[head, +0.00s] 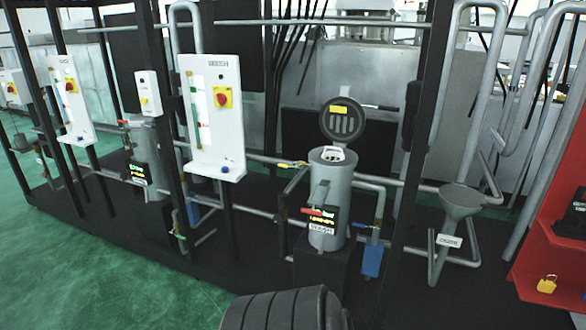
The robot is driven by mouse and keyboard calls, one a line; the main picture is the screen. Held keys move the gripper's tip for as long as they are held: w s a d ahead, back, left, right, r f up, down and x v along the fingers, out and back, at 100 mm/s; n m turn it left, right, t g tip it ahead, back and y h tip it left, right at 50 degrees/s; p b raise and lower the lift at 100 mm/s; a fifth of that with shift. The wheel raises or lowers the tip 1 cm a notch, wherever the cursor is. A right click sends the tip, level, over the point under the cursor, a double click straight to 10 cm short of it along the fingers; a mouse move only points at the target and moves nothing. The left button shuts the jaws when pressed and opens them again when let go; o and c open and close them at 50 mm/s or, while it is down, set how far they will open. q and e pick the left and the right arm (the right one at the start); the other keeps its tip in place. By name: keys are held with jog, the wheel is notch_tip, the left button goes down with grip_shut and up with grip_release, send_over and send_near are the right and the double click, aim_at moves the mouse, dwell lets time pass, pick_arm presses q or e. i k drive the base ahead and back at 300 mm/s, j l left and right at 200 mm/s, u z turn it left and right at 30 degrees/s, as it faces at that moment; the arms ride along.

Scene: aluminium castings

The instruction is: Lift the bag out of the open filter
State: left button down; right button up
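The open filter (331,205) is a grey upright cylinder right of the middle in the head view. Its round dark lid (342,120) stands swung up behind the top. The white rim of the bag (333,155) shows at the filter's mouth; the rest of the bag is hidden inside. Neither of my grippers can be made out in this view.
Pipes with coloured valve handles surround the filter. A white panel with a red and yellow switch (222,97) stands left. A grey funnel (461,202) and a red shelf (552,255) with a yellow padlock (547,284) are right.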

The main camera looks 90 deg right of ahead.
aim_at(328, 156)
jog(key=z, duration=3.05)
